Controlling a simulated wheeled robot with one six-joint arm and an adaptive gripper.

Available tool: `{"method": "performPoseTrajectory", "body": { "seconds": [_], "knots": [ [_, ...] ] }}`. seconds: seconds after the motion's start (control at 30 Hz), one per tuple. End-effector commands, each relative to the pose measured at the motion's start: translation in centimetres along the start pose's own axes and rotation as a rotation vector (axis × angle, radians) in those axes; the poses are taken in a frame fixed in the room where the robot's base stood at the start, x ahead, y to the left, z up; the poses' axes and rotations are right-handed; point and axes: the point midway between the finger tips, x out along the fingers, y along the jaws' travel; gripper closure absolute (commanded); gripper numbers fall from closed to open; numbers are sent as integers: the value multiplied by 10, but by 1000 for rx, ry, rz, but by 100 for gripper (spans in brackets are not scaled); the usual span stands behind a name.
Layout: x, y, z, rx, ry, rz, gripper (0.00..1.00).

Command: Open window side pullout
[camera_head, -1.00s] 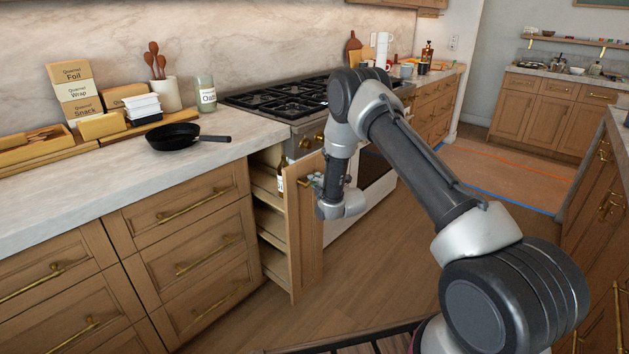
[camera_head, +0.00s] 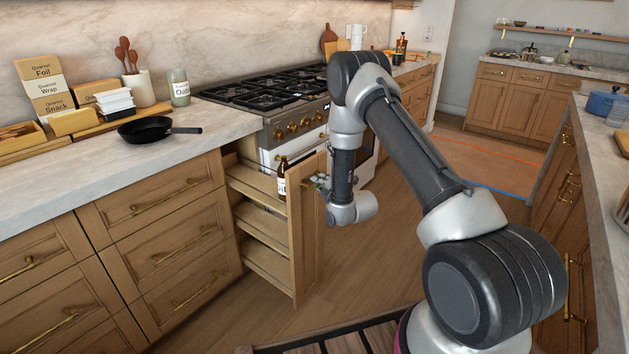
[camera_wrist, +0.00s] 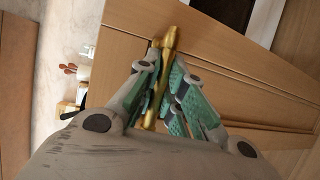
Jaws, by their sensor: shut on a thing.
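The pullout (camera_head: 308,236) is a narrow wooden cabinet front with shelves behind it, between the drawer bank and the stove. It stands well out from the counter, and its side shelves show. A dark bottle with a white label (camera_head: 282,180) stands on its top shelf. My gripper (camera_head: 320,182) is at the upper part of the pullout's front. In the wrist view my gripper (camera_wrist: 164,88) has its green-padded fingers closed around the brass handle (camera_wrist: 169,40). The lower part of the handle is partly hidden by the fingers.
The stove (camera_head: 295,128) stands right behind the pullout. A black pan (camera_head: 146,129) sits on the counter to the left, above closed drawers (camera_head: 165,245). Wooden floor (camera_head: 400,240) is open to the right of the pullout. An island (camera_head: 597,200) bounds the right side.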

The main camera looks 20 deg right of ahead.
Motion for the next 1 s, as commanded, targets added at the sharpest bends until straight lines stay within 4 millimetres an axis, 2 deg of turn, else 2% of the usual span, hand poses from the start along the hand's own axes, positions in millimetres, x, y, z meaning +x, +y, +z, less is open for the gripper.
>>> {"method": "performPoseTrajectory", "body": {
  "seconds": [0.2,0.57,0.6,0.7,1.0],
  "knots": [
    [-7,-2,2,1,1,-3,100],
    [-7,-3,2,1,1,-3,100],
    [-7,-3,2,1,1,-3,82],
    [-7,-2,2,0,1,-2,67],
    [-7,-2,3,0,0,-1,67]
  ]
}}
